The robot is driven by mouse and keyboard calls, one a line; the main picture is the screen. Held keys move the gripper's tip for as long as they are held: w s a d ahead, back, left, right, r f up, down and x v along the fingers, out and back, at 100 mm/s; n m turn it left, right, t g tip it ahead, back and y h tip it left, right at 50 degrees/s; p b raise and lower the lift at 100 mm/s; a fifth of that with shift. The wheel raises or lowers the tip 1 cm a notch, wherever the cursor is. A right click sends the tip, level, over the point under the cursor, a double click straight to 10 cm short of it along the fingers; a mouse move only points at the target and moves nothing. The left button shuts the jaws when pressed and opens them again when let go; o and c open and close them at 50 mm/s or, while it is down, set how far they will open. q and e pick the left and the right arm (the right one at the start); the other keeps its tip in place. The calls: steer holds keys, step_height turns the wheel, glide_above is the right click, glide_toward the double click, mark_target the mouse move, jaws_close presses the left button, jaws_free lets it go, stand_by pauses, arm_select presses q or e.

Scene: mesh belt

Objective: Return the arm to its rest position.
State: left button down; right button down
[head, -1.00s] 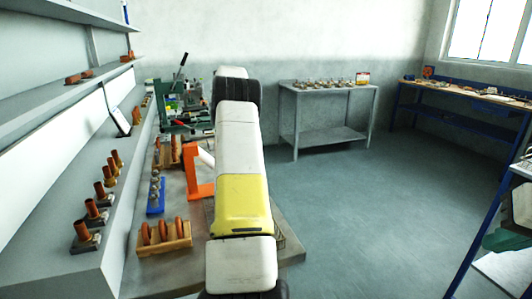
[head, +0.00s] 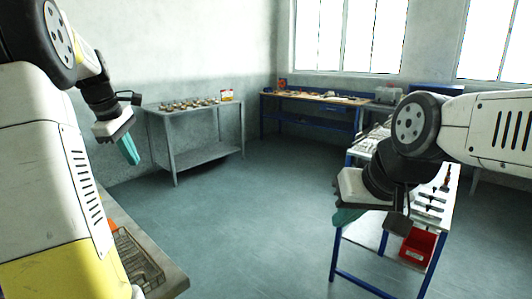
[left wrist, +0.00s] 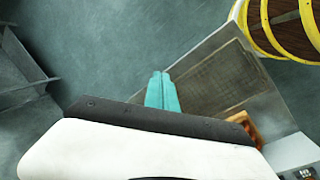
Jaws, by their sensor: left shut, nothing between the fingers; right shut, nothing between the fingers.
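My left arm comes in from the left of the head view, bent, with its white and yellow links close to the camera. My left gripper (head: 130,152) hangs at its end with teal fingers together and empty, above the floor in the picture. In the left wrist view the two teal fingers (left wrist: 162,78) lie side by side with nothing between them. My right arm comes in from the right edge. My right gripper (head: 346,217) has its teal fingers together and empty, in front of the blue-legged table.
A workbench corner with a mesh tray (head: 138,262) is at the lower left, below my left arm. A grey table (head: 190,110) with small parts stands at the back. A blue bench (head: 310,97) is under the window. A red bin (head: 417,247) sits at right. The middle floor is clear.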

arm_select(q)
steer(key=s+d+r+m+t, duration=0.2)
steer(key=s+d+m, duration=0.8)
steer(key=s+d, duration=0.45)
steer(key=s+d+f+m+h, duration=0.1)
steer(key=s+d+f+m, duration=0.4)
steer(key=s+d+m, duration=0.2)
steer(key=shift+s+d+m+t, duration=0.35)
steer(key=shift+s+d, duration=0.25)
steer(key=shift+d, duration=0.25)
steer(key=shift+a+f, duration=0.1)
